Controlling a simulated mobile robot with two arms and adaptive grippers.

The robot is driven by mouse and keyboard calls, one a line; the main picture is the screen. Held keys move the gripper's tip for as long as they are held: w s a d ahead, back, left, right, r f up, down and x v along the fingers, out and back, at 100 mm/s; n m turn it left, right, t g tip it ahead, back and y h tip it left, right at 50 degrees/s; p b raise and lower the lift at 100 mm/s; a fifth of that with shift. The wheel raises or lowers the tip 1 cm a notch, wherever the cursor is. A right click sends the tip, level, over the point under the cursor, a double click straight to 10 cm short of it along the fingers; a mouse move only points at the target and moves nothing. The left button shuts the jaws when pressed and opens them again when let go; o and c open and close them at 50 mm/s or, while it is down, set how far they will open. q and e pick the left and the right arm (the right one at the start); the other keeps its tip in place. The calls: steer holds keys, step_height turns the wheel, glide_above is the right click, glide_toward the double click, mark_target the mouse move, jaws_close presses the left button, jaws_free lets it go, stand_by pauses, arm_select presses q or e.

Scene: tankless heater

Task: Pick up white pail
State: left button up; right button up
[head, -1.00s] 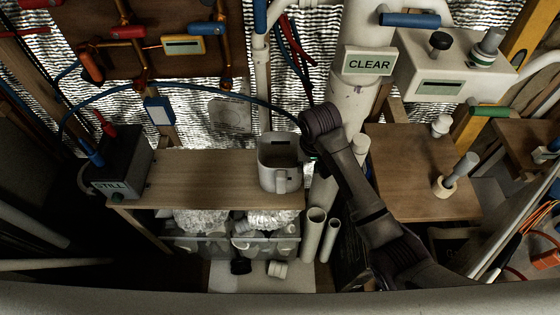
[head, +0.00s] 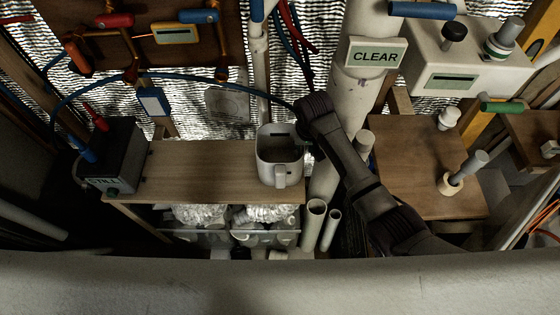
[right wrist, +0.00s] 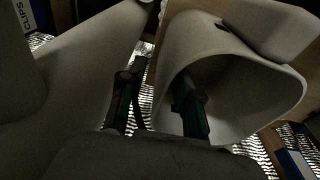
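The white pail (head: 280,172) stands upright on a wooden shelf board, near its right end. It is a squarish open container with a handle on its front. My right gripper (head: 305,140) is at the pail's right rim; its fingertips are hard to see in the head view. In the right wrist view the pail (right wrist: 245,62) shows its open mouth. There the two dark fingers of my right gripper (right wrist: 157,98) are spread apart, one over the pail's mouth and the other outside its wall. I cannot tell whether they touch it. My left gripper is not in view.
The wooden shelf (head: 200,170) is clear left of the pail, up to a dark box (head: 115,155). A thick white pipe (head: 350,105) with a CLEAR sign (head: 375,53) rises behind my right arm. Short upright pipes (head: 314,225) stand below. A wooden board (head: 420,145) lies right.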

steer(key=f, duration=0.4)
steer(key=shift+a+f, duration=0.1)
steer(key=shift+a, duration=0.15)
steer(key=shift+w+f, duration=0.15)
steer(key=shift+f, duration=0.4)
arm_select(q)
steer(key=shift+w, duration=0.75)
arm_select(e)
jaws_close()
